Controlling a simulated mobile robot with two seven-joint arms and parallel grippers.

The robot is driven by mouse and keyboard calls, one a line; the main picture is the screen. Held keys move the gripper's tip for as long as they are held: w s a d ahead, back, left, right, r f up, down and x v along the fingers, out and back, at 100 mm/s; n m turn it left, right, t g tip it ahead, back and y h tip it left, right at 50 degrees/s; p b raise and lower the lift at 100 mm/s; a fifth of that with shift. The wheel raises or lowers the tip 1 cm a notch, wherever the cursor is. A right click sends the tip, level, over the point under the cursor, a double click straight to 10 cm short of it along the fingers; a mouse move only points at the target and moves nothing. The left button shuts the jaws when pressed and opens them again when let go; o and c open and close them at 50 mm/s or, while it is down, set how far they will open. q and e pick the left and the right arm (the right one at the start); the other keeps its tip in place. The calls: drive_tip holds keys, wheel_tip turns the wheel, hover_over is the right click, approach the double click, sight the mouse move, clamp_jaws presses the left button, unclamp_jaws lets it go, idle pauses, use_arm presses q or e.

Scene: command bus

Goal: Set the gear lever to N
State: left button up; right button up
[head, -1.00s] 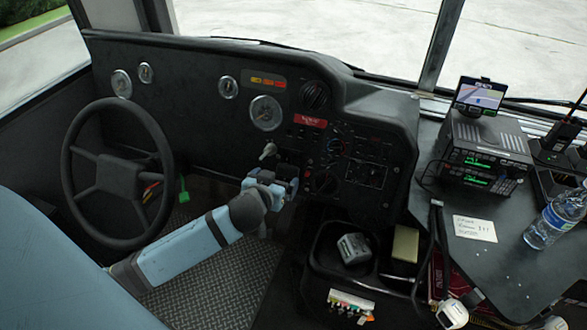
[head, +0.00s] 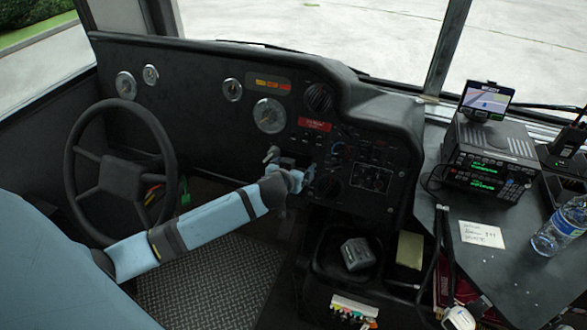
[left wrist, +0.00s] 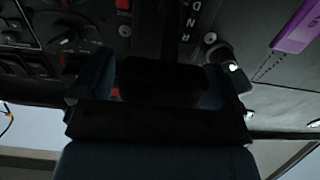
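My right gripper is not in view.
The steering wheel (head: 70,165) stands left of my arm. The dash switch panel (head: 372,178) is just right of the gripper. An open bin (head: 318,262) is below it. A radio (head: 485,150) and a water bottle (head: 560,225) are on the right-hand console.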

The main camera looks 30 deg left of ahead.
use_arm(q)
drive_tip(key=c, duration=1.2)
drive_tip(key=shift+o, duration=0.2)
drive_tip(key=shift+w+r+p, duration=0.2)
drive_tip(key=shift+r+p, duration=0.55)
drive_tip(key=shift+w+a+r+p, duration=0.1)
drive_tip(key=shift+r+p, duration=0.15)
drive_tip(key=shift+p, duration=0.05)
drive_tip(key=shift+f, duration=0.1)
drive_tip(key=o, duration=1.3)
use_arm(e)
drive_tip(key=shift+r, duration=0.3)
